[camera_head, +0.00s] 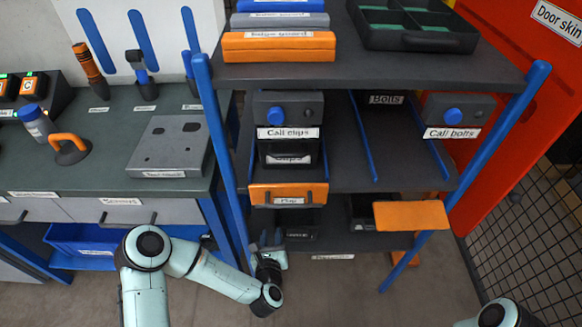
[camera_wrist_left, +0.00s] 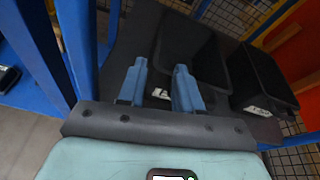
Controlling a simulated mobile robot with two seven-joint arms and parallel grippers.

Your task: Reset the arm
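My left arm (camera_head: 205,272) comes in from the lower left in the head view and reaches to the front of the flow rack. My left gripper (camera_head: 270,238) is in front of the rack's lower shelf, below the orange-fronted tray (camera_head: 289,194). In the left wrist view the gripper (camera_wrist_left: 160,82) has two blue fingers standing apart with nothing between them. Behind them are a dark bin (camera_wrist_left: 205,62) and part of a white label. Of my right arm (camera_head: 500,316) only a link shows at the bottom right; its gripper is out of view.
Blue rack posts (camera_head: 222,150) stand close to my left arm. An orange panel (camera_head: 411,215) juts out at the rack's lower right. A workbench (camera_head: 100,120) with tools is at left, with a blue bin (camera_head: 85,240) beneath. The floor (camera_head: 350,295) in front is clear.

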